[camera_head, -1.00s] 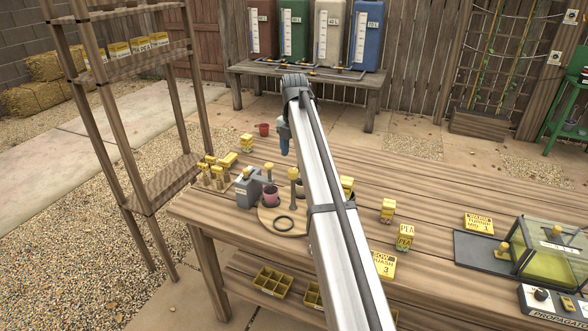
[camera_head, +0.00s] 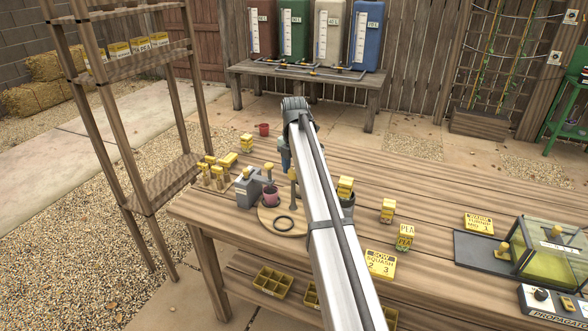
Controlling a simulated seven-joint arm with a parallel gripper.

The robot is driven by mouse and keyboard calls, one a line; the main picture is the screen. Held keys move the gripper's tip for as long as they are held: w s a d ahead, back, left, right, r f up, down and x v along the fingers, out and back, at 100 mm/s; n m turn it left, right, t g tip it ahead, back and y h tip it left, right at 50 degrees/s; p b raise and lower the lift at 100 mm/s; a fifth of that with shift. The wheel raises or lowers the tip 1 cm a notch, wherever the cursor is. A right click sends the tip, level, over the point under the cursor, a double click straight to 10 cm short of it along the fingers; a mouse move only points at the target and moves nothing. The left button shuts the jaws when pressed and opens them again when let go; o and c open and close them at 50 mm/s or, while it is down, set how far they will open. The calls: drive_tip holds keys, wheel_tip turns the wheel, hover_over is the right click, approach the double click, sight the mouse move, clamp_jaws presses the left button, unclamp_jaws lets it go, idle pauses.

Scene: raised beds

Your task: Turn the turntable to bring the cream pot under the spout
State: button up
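The turntable (camera_head: 266,224) is a round wooden disc near the left end of the bench. A mauve-pink pot (camera_head: 271,198) stands on it beside the grey dispenser (camera_head: 247,191), below what looks like its spout (camera_head: 266,180). My arm covers the disc's right side. I cannot make out a cream pot; it may be hidden. My gripper (camera_head: 286,160) is mostly behind my arm, above the far side of the turntable; its fingers are not clear.
A red cup (camera_head: 263,129) is at the back. A glass-sided case (camera_head: 550,250) occupies the right.

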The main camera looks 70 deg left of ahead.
drive_tip(key=c, duration=0.8)
drive_tip(key=shift+m, duration=0.4)
drive_tip(key=m, duration=0.4)
drive_tip(key=shift+d, duration=0.1)
drive_tip(key=m, duration=0.4)
drive_tip(key=shift+d, duration=0.1)
drive_tip(key=m, duration=0.5)
drive_tip(key=shift+s+d+m, duration=0.1)
drive_tip(key=shift+m, duration=1.8)
